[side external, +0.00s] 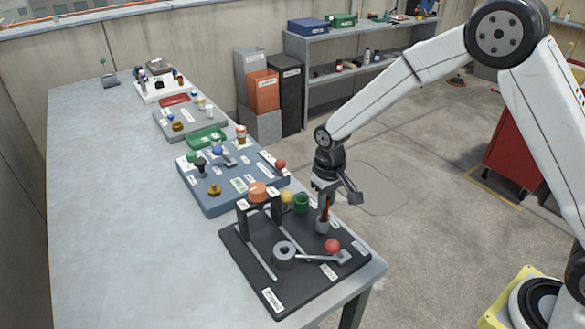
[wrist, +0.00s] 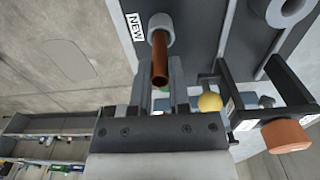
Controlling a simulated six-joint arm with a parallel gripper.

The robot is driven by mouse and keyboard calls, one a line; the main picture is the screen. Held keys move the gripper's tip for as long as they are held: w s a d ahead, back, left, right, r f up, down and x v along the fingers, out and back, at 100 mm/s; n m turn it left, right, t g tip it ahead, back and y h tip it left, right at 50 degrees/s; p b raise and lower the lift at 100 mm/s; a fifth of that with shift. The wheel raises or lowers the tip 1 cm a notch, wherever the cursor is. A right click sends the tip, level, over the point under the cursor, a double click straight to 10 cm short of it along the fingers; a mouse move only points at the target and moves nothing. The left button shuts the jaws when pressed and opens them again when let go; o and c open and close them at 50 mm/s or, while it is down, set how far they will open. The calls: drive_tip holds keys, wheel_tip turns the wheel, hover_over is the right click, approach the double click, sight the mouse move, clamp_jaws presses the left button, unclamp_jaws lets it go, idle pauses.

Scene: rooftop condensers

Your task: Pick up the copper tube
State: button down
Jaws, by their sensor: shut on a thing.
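The copper tube (side external: 326,212) is thin and reddish brown. It stands nearly upright with its lower end in a small grey round holder (side external: 322,227) on the black board (side external: 290,297). My gripper (side external: 325,200) is above the holder, shut on the upper part of the tube. In the wrist view the copper tube (wrist: 160,62) runs out of the grey holder (wrist: 161,27) toward my gripper (wrist: 158,98), its open end near the fingers. How deep the tube sits in the holder is hidden.
On the black board, a black frame with an orange cap (side external: 258,192), a yellow ball (side external: 287,197), a green cup (side external: 302,203), a red ball (side external: 332,246) and a grey ring (side external: 285,254) stand close by. A blue-grey board (side external: 213,207) with parts lies further back. The bench's left side is clear.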

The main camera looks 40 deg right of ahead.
drive_tip(key=s+d+r, duration=0.1)
drive_tip(key=s+r, duration=0.8)
drive_tip(key=s, duration=0.4)
drive_tip(key=shift+s+d+r, duration=0.15)
drive_tip(key=shift+s+d, duration=0.1)
drive_tip(key=shift+d, duration=0.1)
idle(0.3)
